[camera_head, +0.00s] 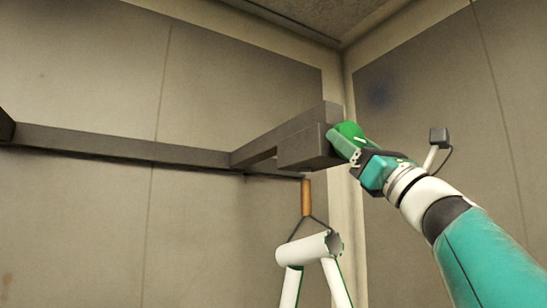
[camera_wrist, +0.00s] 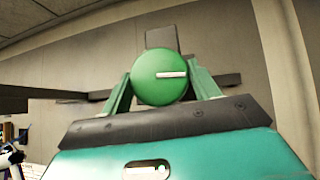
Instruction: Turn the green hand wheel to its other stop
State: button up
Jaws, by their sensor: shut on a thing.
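The green hand wheel (camera_wrist: 158,80) is round, with a white line on its face. In the wrist view the line runs from near the middle to the right, close to level. My gripper (camera_wrist: 160,88) is shut on the wheel, one green finger on each side of it. In the head view the wheel (camera_head: 349,131) sits at the end of a dark grey block, and my gripper (camera_head: 345,144) reaches it from the right. The wheel's far side and most of the finger contact are hidden there.
A dark rail (camera_head: 120,143) runs along the wall and joins the block (camera_head: 305,148). Below it a white tube frame (camera_head: 308,250) hangs from an orange-brown handle (camera_head: 306,197). A wall corner is close behind the wheel. The wall at left below the rail is clear.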

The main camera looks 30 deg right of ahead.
jog(key=shift+a+m+h, duration=0.1)
jog(key=shift+m+h, duration=0.4)
jog(key=m+h, duration=0.7)
jog(key=shift+a+m, duration=0.2)
jog(key=shift+m, duration=0.1)
jog(key=m+g+h, duration=0.2)
jog(key=m+h, duration=0.2)
jog(key=m+g+h, duration=0.1)
jog(key=m+h, duration=0.3)
jog(key=m, duration=0.1)
jog(key=shift+a+m+g, duration=0.2)
jog(key=shift+m+g, duration=0.1)
jog(key=shift+g, duration=0.1)
jog(key=m+g+h, duration=0.1)
jog(key=m+g, duration=0.1)
jog(key=m, duration=0.1)
jog(key=m+g+h, duration=0.2)
jog(key=m, duration=0.1)
jog(key=shift+w+a+r+m, duration=0.15)
jog(key=shift+r+m, duration=0.05)
jog(key=shift+m, duration=0.1)
jog(key=shift+r+m+g, duration=0.15)
jog(key=shift+m+g, duration=1.95)
jog(key=shift+m, duration=0.2)
jog(key=o, duration=1)
jog(key=shift+w, duration=0.1)
jog(key=shift+c, duration=0.2)
jog(key=shift+s, duration=0.25)
jog(key=v, duration=1.4)
jog(key=shift+r, duration=0.2)
